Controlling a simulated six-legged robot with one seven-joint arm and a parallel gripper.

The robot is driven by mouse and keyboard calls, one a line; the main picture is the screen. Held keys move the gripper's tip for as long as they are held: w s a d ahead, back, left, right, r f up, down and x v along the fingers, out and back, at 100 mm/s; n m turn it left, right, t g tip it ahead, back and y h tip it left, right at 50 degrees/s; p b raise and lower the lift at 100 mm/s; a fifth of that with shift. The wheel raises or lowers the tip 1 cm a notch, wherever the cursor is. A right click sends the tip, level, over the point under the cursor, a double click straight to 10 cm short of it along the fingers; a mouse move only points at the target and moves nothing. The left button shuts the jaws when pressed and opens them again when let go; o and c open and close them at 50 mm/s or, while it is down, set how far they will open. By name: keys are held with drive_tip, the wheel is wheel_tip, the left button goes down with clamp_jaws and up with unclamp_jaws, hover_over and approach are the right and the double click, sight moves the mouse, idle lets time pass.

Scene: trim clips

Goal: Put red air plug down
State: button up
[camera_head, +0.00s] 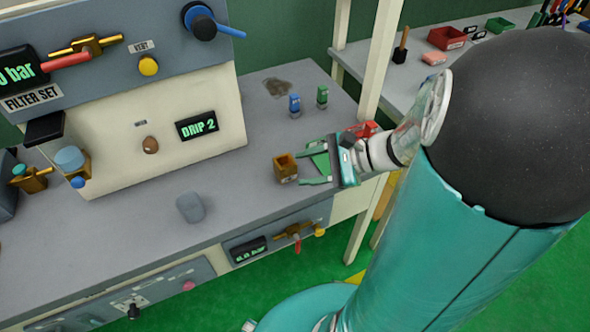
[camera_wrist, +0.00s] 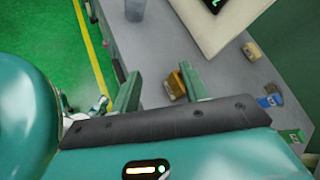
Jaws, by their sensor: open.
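My gripper (camera_head: 304,166) is open over the grey bench near its front right edge. Its two green fingers are spread apart, and nothing shows held between them. They also show in the wrist view (camera_wrist: 161,86). A small open brown-orange box (camera_head: 286,169) sits on the bench just off the fingertips; it appears between and beyond the fingers in the wrist view (camera_wrist: 175,86). A red item (camera_head: 367,128) shows behind my gripper, partly hidden; I cannot tell whether it is the red air plug. No red plug shows in the wrist view.
A blue plug (camera_head: 295,104) and a green plug (camera_head: 322,96) stand behind my gripper. A grey cup (camera_head: 190,207) stands to the left. The panel with the DRIP 2 display (camera_head: 197,125) rises at the left. A pale post (camera_head: 376,65) stands close behind my arm.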

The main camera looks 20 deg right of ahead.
drive_tip(key=s+a+r+n+g+h, duration=0.3)
drive_tip(key=s+a+n+g+h, duration=0.3)
drive_tip(key=n, duration=0.5)
wheel_tip(320, 180, up, 7)
drive_tip(key=s+a+n+t+h, duration=0.1)
drive_tip(key=n+t+h, duration=0.3)
drive_tip(key=n, duration=0.3)
drive_tip(key=shift+s+t, duration=0.15)
drive_tip(key=shift+t, duration=0.15)
